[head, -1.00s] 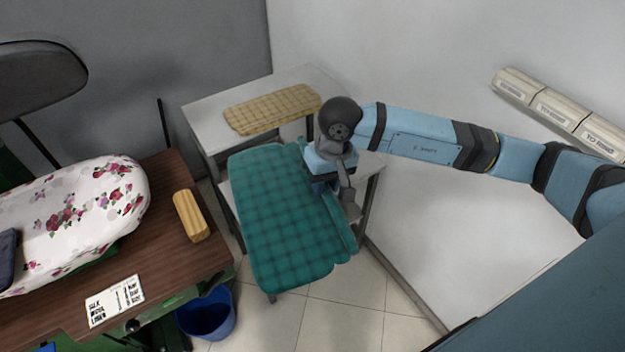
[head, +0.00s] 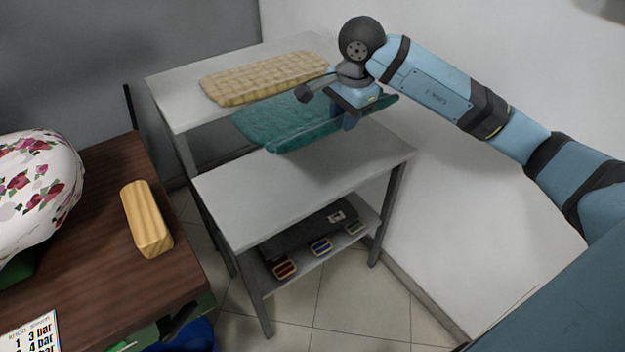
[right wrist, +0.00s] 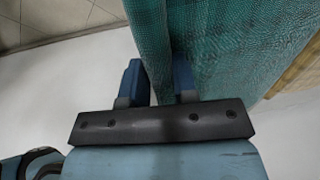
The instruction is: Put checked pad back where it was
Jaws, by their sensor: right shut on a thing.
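The teal checked pad (head: 268,122) is gripped at its right part by my right gripper (head: 348,120). It is tilted above the back part of the white front table (head: 235,200), close to the rear table's edge; I cannot tell whether it touches either. In the right wrist view the pad (right wrist: 235,45) fills the upper right, with an edge between the fingers of the gripper (right wrist: 160,80). A beige checked pad (head: 262,76) lies flat on the white rear table (head: 180,105). My left gripper is not in view.
A lower shelf (head: 320,260) carries a dark flat thing and small coloured items. The front tabletop is mostly clear; a white wall stands right.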

